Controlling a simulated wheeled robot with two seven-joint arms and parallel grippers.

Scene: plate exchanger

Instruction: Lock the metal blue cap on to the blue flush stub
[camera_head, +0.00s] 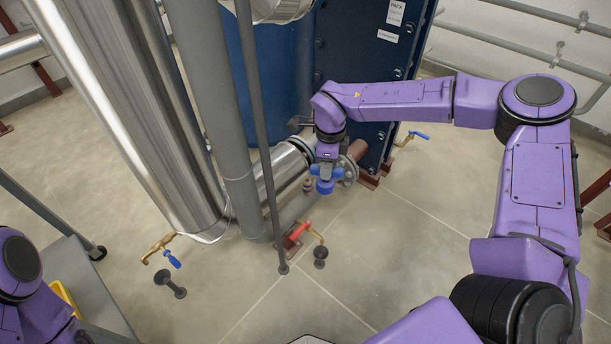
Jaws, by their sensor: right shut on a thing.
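My right gripper (326,172) points down in front of the silver pipe, near the middle of the view. It is shut on a small blue piece, which looks like the metal blue cap (325,187); the fingers partly hide it. A brass valve with a blue handle (173,261) sticks out at the lower left, apart from the gripper. Another brass valve with a blue handle (418,134) is at the right of the blue unit. I cannot tell which one is the blue flush stub. My left gripper is out of view.
A brass valve with a red handle (300,230) is below the gripper. Dark knobbed pieces (170,285) (320,256) show near the valves. Grey vertical pipes (224,120) stand left of the gripper. The blue exchanger (362,60) is behind. Floor at the front is clear.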

